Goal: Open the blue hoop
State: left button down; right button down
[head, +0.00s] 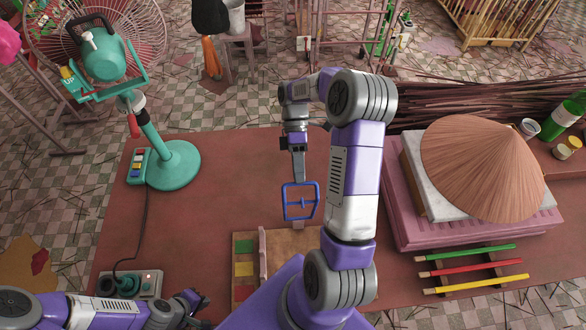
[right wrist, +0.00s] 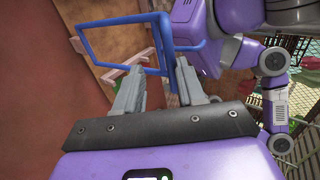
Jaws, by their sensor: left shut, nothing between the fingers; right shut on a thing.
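The blue hoop (head: 286,203) is a thin rectangular frame with a cross bar inside, raised above the table near the middle of the head view. In the right wrist view the hoop (right wrist: 108,59) shows as a large loop at the left, with narrower blue bars at the right. My right gripper (head: 299,180) points down at the hoop and is shut on it; its fingers (right wrist: 158,75) meet the hoop's bars in the wrist view. My left gripper (head: 203,303) is shut and empty, low at the left, away from the hoop.
A wooden board (head: 291,243) with coloured squares lies below the hoop. A teal fan (head: 178,165) and a joystick box (head: 150,284) stand left. A straw hat (head: 480,165) and coloured sticks (head: 465,253) are right. The red table (head: 228,178) is clear left of the hoop.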

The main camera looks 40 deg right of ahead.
jog(key=shift+d+f, duration=0.15)
jog(key=shift+f, duration=0.65)
jog(key=c, duration=1.2)
grip_release()
jog(key=shift+o, duration=1.1)
jog(key=shift+w+d+f, duration=0.1)
jog(key=shift+w+d, duration=0.05)
jog(key=shift+w, duration=0.1)
jog(key=shift+c, duration=0.2)
jog(key=shift+s, duration=0.1)
jog(key=shift+c, duration=0.3)
